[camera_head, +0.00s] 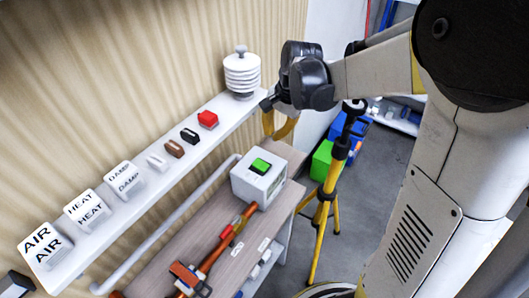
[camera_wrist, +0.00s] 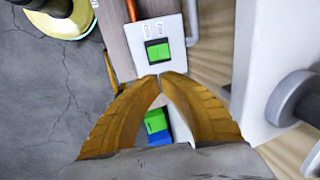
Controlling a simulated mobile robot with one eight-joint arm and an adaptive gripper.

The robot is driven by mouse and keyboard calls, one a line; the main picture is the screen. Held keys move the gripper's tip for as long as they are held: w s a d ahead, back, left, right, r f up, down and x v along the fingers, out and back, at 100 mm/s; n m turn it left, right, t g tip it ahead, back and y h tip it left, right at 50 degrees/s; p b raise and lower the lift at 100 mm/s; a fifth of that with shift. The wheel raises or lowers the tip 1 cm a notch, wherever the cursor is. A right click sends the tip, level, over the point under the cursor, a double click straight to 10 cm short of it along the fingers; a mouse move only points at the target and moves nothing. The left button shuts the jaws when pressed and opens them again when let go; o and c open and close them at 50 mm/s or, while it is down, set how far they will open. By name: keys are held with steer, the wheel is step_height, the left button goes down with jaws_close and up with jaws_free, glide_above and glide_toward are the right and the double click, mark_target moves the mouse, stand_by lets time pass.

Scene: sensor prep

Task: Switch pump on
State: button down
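A white box with a green rocker switch (camera_head: 261,165) sits on the lower bench, at the end of an orange-red pipe; I take it for the pump's switch box (camera_head: 251,185). In the wrist view the green switch (camera_wrist: 158,49) lies just beyond my fingertips, with small text beside it too blurred to read. Its on or off position cannot be told. My gripper (camera_head: 279,136) is above and beyond the box in the head view. In the wrist view its yellow fingers (camera_wrist: 161,77) meet at the tips, empty. No contact with the switch is visible.
A white shelf (camera_head: 122,231) along the wall holds labelled blocks, small coloured pieces and a white ribbed sensor shield (camera_head: 242,73). A grey rail runs below it. A yellow tripod (camera_head: 325,196) stands right of the bench. Green and blue boxes (camera_head: 324,160) are on the floor behind.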

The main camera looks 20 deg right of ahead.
mark_target(258, 159)
steer(key=shift+w+a+r+t+y+b, duration=0.1)
steer(key=shift+w+a+t+y+b, duration=0.2)
steer(key=shift+b, duration=1.8)
steer(key=shift+s+d, duration=0.1)
steer(key=b+x, duration=0.4)
steer(key=x, duration=1)
steer(key=shift+b, duration=0.3)
